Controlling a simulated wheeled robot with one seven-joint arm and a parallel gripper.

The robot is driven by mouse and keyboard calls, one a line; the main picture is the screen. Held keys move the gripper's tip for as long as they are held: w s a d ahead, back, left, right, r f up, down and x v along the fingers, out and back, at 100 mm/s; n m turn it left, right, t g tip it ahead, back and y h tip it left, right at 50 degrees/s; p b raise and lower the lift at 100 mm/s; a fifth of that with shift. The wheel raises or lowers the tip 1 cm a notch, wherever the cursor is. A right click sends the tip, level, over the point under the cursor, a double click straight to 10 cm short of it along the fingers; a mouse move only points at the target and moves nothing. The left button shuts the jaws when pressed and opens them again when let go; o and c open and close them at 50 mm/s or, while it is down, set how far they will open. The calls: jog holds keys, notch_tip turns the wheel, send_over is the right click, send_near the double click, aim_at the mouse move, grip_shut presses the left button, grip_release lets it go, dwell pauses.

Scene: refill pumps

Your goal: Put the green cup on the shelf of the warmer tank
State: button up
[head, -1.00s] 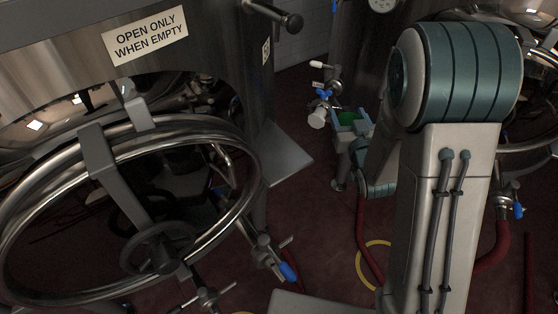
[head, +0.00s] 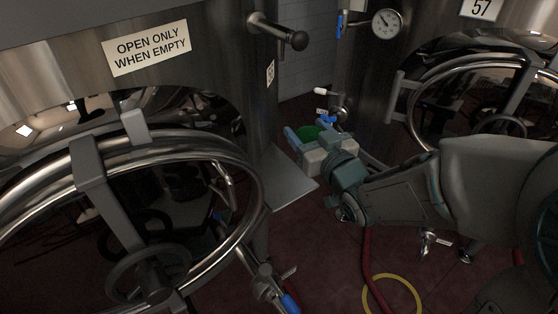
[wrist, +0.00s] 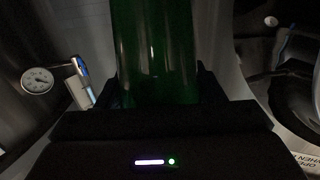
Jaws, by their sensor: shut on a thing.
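The green cup (head: 309,132) is between the fingers of my gripper (head: 304,137), which is shut on it. In the wrist view the green cup (wrist: 155,50) stands out between the dark fingers, its far end cut off by the top edge. In the head view my gripper is in the gap between the two tanks, above and to the right of a flat metal shelf (head: 286,180) at the left tank (head: 225,50). The right tank (head: 362,80) carries a dial gauge (head: 387,23); its reading is too small to tell.
A valve (head: 340,108) is close behind my gripper. A red hose (head: 369,255) and a yellow ring (head: 392,296) are on the floor.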

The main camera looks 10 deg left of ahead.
jog(key=shift+w+a+f, duration=0.4)
jog(key=shift+a+f, duration=0.85)
jog(key=shift+f, duration=0.2)
jog(key=shift+w+a+f, duration=0.35)
jog(key=shift+a+f, duration=0.85)
jog(key=shift+f, duration=0.25)
jog(key=shift+w+a+f, duration=0.4)
jog(key=shift+a+f, duration=0.85)
jog(key=shift+f, duration=0.2)
jog(key=shift+f+b, duration=0.2)
jog(key=shift+b, duration=0.2)
jog(key=o, duration=1)
jog(key=shift+r, duration=0.15)
jog(key=shift+r+p, duration=0.2)
jog(key=shift+p, duration=0.25)
jog(key=b+v, duration=0.1)
jog(key=v, duration=0.2)
jog(key=shift+s+d+f, duration=0.1)
jog(key=shift+d+f, duration=0.05)
jog(key=shift+f, duration=0.05)
jog(key=b, duration=0.3)
jog(key=shift+s+d+f+b, duration=0.1)
jog(key=shift+s+f+b, duration=0.1)
jog(key=shift+b, duration=0.15)
